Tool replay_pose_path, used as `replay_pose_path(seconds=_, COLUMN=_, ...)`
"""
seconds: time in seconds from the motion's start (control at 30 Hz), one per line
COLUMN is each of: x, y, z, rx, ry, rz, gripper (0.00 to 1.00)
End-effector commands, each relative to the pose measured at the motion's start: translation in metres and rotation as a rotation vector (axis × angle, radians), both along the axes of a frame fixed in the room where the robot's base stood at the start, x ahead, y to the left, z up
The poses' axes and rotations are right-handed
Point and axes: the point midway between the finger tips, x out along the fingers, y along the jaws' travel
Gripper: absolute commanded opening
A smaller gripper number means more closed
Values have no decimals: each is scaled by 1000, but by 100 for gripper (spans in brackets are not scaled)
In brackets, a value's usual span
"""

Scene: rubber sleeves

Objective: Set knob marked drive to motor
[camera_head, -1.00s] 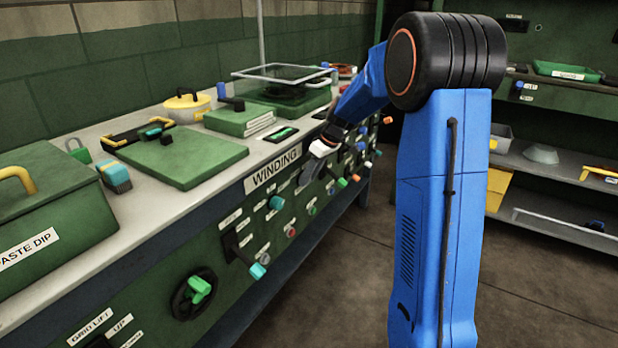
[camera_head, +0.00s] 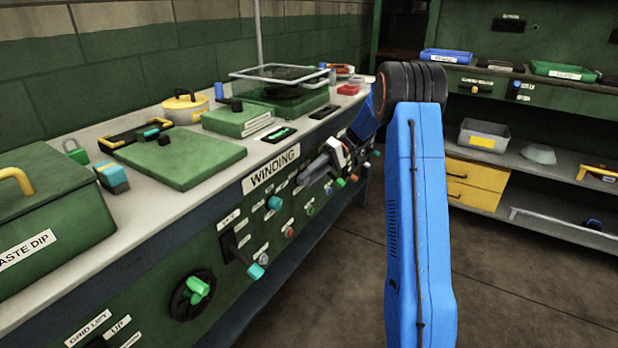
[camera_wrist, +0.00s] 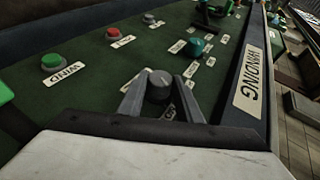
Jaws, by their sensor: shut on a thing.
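My gripper (camera_wrist: 158,92) is shut on a round dark knob (camera_wrist: 159,84) on the green panel, with one grey finger on each side of it. The knob has a light mark on its top. Small white labels near it are partly hidden by the fingers, and I cannot read them. In the head view my gripper (camera_head: 312,171) is at the panel front, just right of and below the WINDING sign (camera_head: 271,170); the knob is hidden there.
In the wrist view, a green button (camera_wrist: 53,61) and a red button (camera_wrist: 113,33) lie beyond. The floor (camera_head: 330,300) is clear.

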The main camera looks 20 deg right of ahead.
Motion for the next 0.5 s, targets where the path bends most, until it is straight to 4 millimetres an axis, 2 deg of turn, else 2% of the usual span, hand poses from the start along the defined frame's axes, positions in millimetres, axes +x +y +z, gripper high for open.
replay_pose_path(seconds=0.5, x=1, y=-1, z=-4, rx=141, ry=104, rz=0, gripper=9)
